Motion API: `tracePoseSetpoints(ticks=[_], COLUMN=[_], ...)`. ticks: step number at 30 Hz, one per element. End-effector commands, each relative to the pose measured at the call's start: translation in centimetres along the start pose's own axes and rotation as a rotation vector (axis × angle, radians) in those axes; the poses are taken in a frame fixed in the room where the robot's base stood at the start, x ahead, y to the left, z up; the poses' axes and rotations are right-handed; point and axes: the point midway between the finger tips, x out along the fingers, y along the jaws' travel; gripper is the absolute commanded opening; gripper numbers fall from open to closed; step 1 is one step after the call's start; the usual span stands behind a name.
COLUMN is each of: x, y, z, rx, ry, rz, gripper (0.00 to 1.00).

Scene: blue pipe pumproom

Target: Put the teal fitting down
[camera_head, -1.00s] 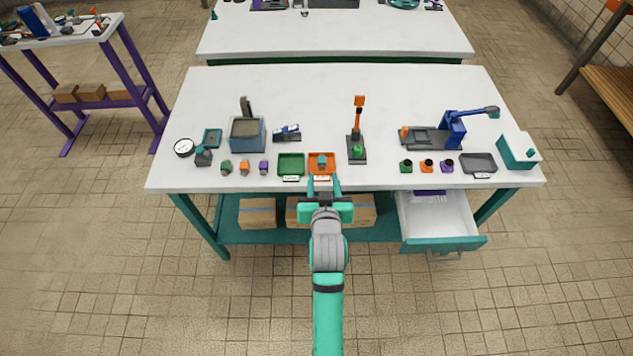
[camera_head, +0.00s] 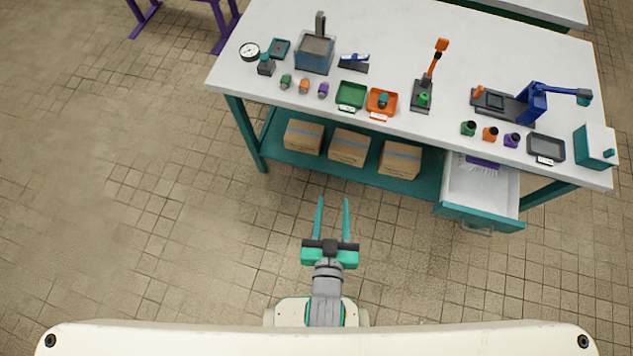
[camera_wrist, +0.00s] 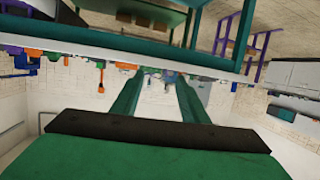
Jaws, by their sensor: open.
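The teal fitting (camera_head: 383,99) sits in the orange tray (camera_head: 376,108) near the front edge of the white workbench (camera_head: 400,45). My gripper (camera_head: 333,202) is open and empty, over the floor in front of the bench and well apart from the fitting. In the wrist view the two teal fingers (camera_wrist: 157,98) are spread with nothing between them. The fitting cannot be made out in the wrist view.
A green tray (camera_head: 351,95) stands left of the orange one. An open drawer (camera_head: 480,190) juts out at the right. Cardboard boxes (camera_head: 348,147) fill the lower shelf. The floor at left is clear.

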Motion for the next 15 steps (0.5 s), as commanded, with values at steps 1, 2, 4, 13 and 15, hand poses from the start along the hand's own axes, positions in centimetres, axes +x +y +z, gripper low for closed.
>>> tracePoseSetpoints(ticks=[1,2,4,13,15], x=[-2.0,-3.0,-5.3,-12.1,-12.7], y=[-0.6,-0.8,-1.4,-2.7,-2.8], z=[0.5,0.6,0.5,-0.6,-0.8], rx=[-0.002,-0.003,-0.004,0.0,0.001], ry=[-0.002,0.002,0.012,0.048,0.052], rz=[-0.014,-0.022,-0.038,-0.085,-0.089], gripper=[0.4,0.4,0.4,0.4,0.4])
